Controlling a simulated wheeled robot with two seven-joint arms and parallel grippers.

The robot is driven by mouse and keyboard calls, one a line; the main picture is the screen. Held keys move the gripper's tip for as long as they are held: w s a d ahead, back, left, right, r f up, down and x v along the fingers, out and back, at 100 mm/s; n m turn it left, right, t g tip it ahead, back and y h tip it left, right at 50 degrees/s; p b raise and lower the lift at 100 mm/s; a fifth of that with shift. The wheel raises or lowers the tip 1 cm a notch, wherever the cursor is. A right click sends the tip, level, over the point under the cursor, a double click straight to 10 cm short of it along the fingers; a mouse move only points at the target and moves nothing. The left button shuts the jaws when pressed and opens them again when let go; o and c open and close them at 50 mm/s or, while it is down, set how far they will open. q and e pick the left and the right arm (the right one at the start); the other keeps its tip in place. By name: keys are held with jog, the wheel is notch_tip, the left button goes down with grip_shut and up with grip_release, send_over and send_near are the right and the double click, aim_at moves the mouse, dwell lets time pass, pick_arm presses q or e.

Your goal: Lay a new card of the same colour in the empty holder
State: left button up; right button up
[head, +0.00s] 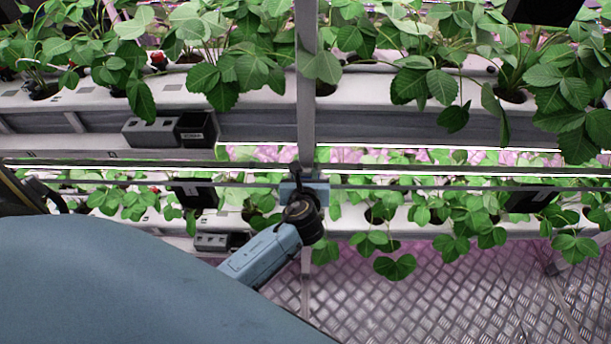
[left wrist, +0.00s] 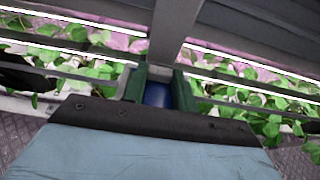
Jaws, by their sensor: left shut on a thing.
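My left gripper (head: 298,176) shows small in the head view, in front of a vertical grey post. In the left wrist view its two dark green fingers (left wrist: 160,88) are closed around a blue thing (left wrist: 157,94). Only a small part of that thing shows, so I cannot tell from its shape that it is a card. I cannot tell which thing is the empty holder. My right gripper is not in view.
An upper rack (head: 255,127) and a lower rack (head: 350,222) carry leafy strawberry plants. The grey post (head: 307,90) stands close to my left gripper and also shows in the left wrist view (left wrist: 176,30). Metal tread floor (head: 430,300) is open at the lower right.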

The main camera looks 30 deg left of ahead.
pick_arm(q)
jog(key=o, duration=0.5)
jog(key=shift+f, duration=0.15)
jog(key=o, duration=0.4)
jog(key=shift+o, duration=0.2)
jog(key=shift+r, duration=0.25)
jog(key=p+v, duration=0.2)
jog(key=v, duration=1)
jog(key=shift+f, duration=0.15)
